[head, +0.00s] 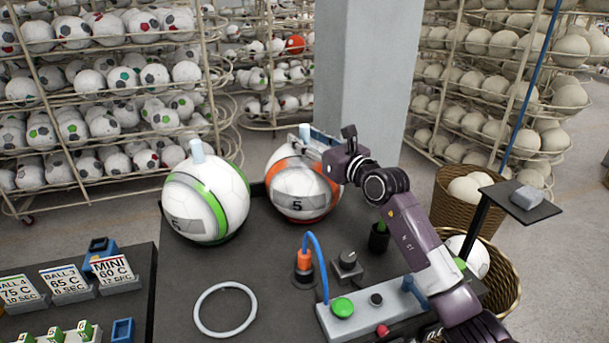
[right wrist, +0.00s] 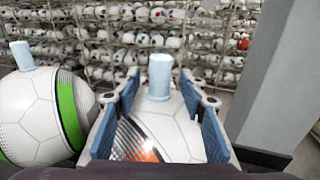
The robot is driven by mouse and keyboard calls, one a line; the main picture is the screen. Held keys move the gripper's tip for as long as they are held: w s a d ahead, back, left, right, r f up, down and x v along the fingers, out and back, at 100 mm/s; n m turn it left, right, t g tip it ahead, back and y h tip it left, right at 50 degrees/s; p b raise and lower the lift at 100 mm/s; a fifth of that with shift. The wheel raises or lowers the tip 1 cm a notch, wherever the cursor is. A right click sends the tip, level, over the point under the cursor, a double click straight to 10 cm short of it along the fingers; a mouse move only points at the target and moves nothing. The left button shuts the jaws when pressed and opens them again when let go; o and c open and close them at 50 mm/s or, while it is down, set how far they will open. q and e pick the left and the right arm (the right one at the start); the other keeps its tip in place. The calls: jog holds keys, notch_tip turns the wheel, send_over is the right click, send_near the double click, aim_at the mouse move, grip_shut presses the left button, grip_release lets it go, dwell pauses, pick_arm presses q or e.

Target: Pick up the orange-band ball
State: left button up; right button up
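The orange-band ball (head: 295,183), white with a grey patch and a 5, stands at the back of the dark table. A pale blue peg (right wrist: 160,72) rises from its top; the ball (right wrist: 165,128) also fills the middle of the right wrist view. My right gripper (head: 312,142) is over the top of this ball, with blue-padded fingers spread on both sides of the peg. Gaps show between the pads and the peg, so the gripper is open. My left gripper is not in view.
The green-band ball (head: 207,205) with a similar peg stands close on the left. A white ring (head: 225,332) lies in front. A control box (head: 372,312), an orange connector with blue hose (head: 304,260) and a knob (head: 347,262) occupy the right. A grey pillar (head: 365,80) rises behind.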

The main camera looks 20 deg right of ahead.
jog(key=shift+w+a, duration=0.2)
jog(key=shift+w, duration=0.25)
jog(key=shift+s, duration=0.1)
grip_shut()
jog(key=shift+r, duration=0.2)
